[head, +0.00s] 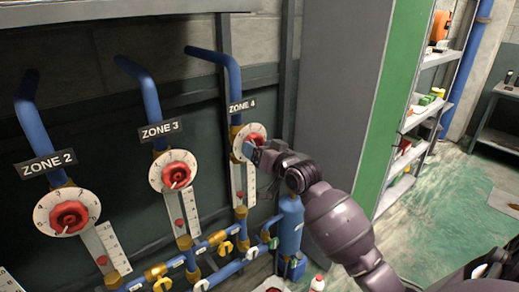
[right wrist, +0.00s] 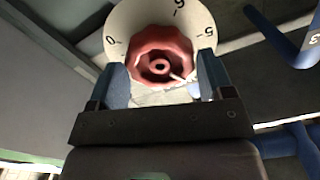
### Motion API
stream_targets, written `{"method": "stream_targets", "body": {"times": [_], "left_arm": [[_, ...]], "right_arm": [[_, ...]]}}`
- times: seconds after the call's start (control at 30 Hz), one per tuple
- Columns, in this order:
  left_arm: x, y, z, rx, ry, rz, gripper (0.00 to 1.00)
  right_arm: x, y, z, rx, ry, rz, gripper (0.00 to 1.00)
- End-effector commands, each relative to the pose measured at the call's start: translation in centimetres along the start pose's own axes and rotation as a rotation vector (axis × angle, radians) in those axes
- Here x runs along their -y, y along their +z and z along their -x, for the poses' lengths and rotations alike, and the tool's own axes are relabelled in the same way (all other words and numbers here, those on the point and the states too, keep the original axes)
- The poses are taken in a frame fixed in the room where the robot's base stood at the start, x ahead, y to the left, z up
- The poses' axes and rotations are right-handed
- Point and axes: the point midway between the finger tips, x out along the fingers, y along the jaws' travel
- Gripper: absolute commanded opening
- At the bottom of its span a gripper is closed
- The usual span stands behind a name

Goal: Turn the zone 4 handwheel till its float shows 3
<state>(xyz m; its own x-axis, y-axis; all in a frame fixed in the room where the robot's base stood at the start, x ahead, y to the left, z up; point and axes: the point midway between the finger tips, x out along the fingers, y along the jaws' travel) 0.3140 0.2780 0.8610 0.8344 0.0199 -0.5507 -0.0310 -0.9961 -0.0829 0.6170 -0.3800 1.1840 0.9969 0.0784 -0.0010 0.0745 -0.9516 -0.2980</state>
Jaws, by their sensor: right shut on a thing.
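The zone 4 handwheel (head: 257,139) is red, on a white numbered dial (head: 238,147) under the "ZONE 4" sign (head: 242,106) in the head view. In the right wrist view the handwheel (right wrist: 160,58) sits between the two blue fingers of my right gripper (right wrist: 162,75), which is shut on it. A pale pointer on the wheel points to the lower right there, below the 5. Below the dial is the zone 4 float gauge (head: 239,186) with a red float (head: 240,194); its numbers are too small to read. My left gripper is not in view.
The zone 3 handwheel (head: 176,175) and zone 2 handwheel (head: 69,216) stand to the left on the same wall. Yellow-handled valves (head: 225,248) and blue pipes run below. A blue cylinder (head: 289,225) stands under my right arm. A grey cabinet (head: 335,90) and shelves are at right.

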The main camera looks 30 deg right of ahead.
Motion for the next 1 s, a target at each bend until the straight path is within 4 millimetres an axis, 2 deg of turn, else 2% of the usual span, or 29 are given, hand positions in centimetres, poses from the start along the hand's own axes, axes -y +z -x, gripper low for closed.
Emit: {"method": "stream_targets", "body": {"times": [0.1,0.37,0.57,0.83,0.97,1.0], "left_arm": [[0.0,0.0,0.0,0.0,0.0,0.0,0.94],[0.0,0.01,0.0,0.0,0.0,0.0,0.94],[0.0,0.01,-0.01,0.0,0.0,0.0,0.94],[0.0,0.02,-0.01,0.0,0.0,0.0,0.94],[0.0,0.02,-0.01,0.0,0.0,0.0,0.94],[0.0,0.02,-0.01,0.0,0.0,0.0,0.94]], "right_arm": [[0.0,-0.05,0.02,-0.002,0.0,-0.085,0.46],[0.0,-0.06,0.02,-0.002,0.0,-0.103,0.46],[0.02,-0.09,0.01,-0.003,0.0,-0.275,0.46],[0.02,-0.11,0.02,-0.003,0.0,-0.291,0.46],[0.05,-0.09,0.0,-0.003,0.0,-0.413,0.46],[-0.01,-0.11,0.03,-0.002,0.0,-0.413,0.79]]}}
